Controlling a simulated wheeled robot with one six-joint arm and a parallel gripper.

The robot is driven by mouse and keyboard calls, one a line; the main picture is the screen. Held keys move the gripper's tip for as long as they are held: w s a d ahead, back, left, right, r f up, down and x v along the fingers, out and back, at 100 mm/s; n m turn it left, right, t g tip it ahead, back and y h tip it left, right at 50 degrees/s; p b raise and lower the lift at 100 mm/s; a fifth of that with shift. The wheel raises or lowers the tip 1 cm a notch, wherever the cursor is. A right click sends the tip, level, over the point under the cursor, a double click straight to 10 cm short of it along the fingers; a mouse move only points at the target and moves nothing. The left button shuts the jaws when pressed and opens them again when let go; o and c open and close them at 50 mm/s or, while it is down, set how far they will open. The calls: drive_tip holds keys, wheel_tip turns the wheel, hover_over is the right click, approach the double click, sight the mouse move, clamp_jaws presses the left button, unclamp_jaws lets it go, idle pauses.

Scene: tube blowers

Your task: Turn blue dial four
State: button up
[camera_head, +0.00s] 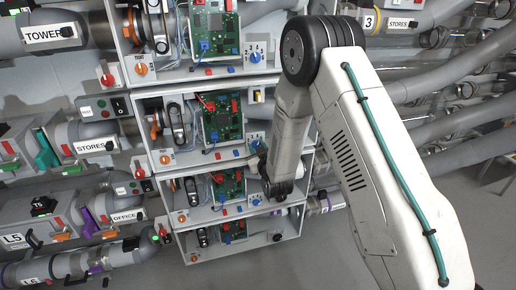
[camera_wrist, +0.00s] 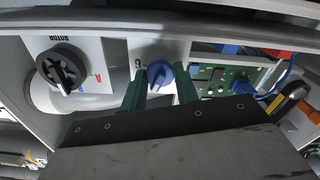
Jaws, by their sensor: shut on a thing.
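A blue dial (camera_wrist: 159,74) on a pale panel is between the two green fingers of my gripper (camera_wrist: 160,84) in the wrist view. My gripper is shut on this dial. A digit is printed just left of the dial, too small to read surely. In the head view my gripper (camera_head: 276,186) reaches in at the right side of the lower shelves of the grey rack (camera_head: 292,224). It hides part of that panel. Other blue dials show at the top shelf (camera_head: 255,57) and the shelf below it (camera_head: 256,145). I cannot read a four on any dial.
A black knob (camera_wrist: 62,70) sits on the panel to the left in the wrist view. A green circuit board (camera_wrist: 222,80) with a blue wired plug is close on the right. Pipes and blowers, such as the STORES tube (camera_head: 92,146), flank the rack.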

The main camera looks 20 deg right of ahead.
drive_tip(key=shift+n, duration=0.3)
drive_tip(key=o, duration=1)
drive_tip(key=s, duration=0.7)
drive_tip(key=shift+s, duration=0.4)
